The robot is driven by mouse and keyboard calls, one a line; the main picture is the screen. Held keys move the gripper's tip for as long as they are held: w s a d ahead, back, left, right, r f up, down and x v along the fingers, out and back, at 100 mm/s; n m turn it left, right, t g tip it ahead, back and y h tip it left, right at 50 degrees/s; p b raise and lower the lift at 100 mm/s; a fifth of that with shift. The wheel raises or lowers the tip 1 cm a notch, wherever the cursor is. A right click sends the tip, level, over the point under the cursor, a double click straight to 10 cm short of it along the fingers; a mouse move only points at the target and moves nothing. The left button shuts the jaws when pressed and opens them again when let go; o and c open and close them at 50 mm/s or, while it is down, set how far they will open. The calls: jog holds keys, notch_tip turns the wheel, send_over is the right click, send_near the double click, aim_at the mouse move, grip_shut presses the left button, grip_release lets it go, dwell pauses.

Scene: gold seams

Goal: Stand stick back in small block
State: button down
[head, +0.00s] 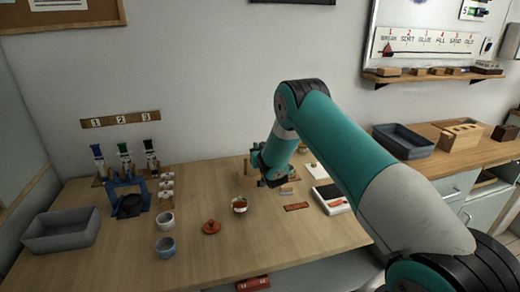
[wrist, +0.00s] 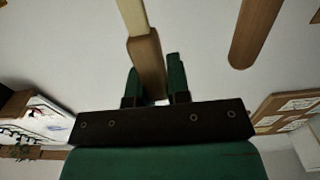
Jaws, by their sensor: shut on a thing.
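My gripper (wrist: 150,88) has its two green fingers closed around a brown wooden piece (wrist: 147,62). A thinner, paler length runs on from it to the picture's edge; this looks like the stick. In the head view my gripper (head: 268,178) hangs over the middle of the table, and the arm hides most of what it holds. A small tan block (head: 287,190) sits on the table just right of and below the gripper. I cannot tell whether it has a hole.
A cup with red contents (head: 239,205) and a red lid (head: 211,227) stand in front of the gripper. A white device (head: 332,198) lies right. Cups (head: 165,247) and a grey bin (head: 62,230) are left. A rounded wooden rod (wrist: 256,30) shows beside the held piece.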

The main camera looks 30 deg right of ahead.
jog(key=shift+f+b, duration=0.5)
jog(key=shift+b, duration=0.2)
dwell(0.5)
dwell(0.3)
jog(key=c, duration=1)
grip_release()
jog(key=shift+s, duration=0.15)
jog(key=shift+b+v, duration=2.4)
jog(key=shift+b, duration=0.3)
